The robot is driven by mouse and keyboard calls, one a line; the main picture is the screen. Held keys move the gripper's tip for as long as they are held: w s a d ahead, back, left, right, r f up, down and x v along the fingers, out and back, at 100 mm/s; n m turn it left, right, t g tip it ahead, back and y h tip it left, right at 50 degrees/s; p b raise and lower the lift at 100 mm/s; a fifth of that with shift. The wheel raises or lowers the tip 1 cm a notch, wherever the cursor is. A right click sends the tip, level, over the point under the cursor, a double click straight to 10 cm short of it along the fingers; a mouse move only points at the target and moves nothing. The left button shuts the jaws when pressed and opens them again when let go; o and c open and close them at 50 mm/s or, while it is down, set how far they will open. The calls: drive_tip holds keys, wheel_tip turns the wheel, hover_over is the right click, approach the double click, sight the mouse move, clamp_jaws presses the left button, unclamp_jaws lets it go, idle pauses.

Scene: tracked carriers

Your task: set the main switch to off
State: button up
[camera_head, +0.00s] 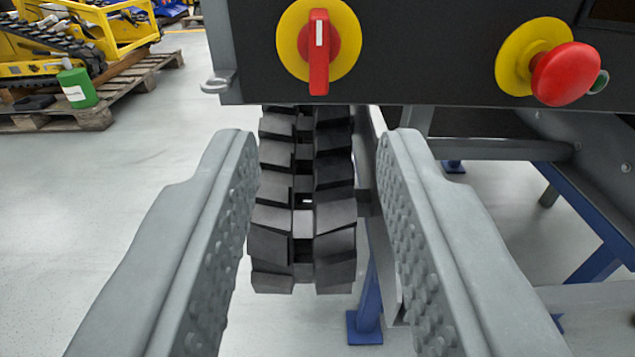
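The main switch (319,62) is a red rotary handle on a yellow round plate (288,40), set in a dark panel. Its handle stands vertical, with a white mark near the upper end. My gripper (318,145) is open and empty. Its two grey studded fingers reach up from the bottom of the picture, and their tips are below the switch, one to each side of it. No finger appears to touch the handle. How far the tips are from the panel is hard to tell.
A red emergency-stop button (566,74) on a yellow plate sticks out at the right of the panel. A black rubber track (303,200) hangs below the panel, seen between my fingers. Blue stand legs (368,305) are behind. A green can (77,88) stands on a pallet at left.

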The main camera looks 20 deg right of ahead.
drive_tip(key=shift+v, duration=2.3)
drive_tip(key=s+d+r+t+y, duration=0.1)
drive_tip(key=d+r+y, duration=0.35)
drive_tip(key=r, duration=0.75)
drive_tip(key=d+r+y, duration=0.1)
drive_tip(key=d+r, duration=0.7)
drive_tip(key=r, duration=0.4)
drive_tip(key=s+d+r+n+y, duration=0.3)
drive_tip(key=s+d+r, duration=0.9)
drive_tip(key=s+r, duration=0.3)
drive_tip(key=s+d+h, duration=0.1)
drive_tip(key=s+d, duration=0.2)
drive_tip(key=s, duration=0.5)
drive_tip(key=s+d+n+h, duration=0.1)
drive_tip(key=s+d, duration=0.2)
drive_tip(key=s, duration=0.5)
drive_tip(key=shift+d+r+g, duration=0.2)
drive_tip(key=shift+d+g, duration=0.1)
drive_tip(key=shift+d, duration=0.05)
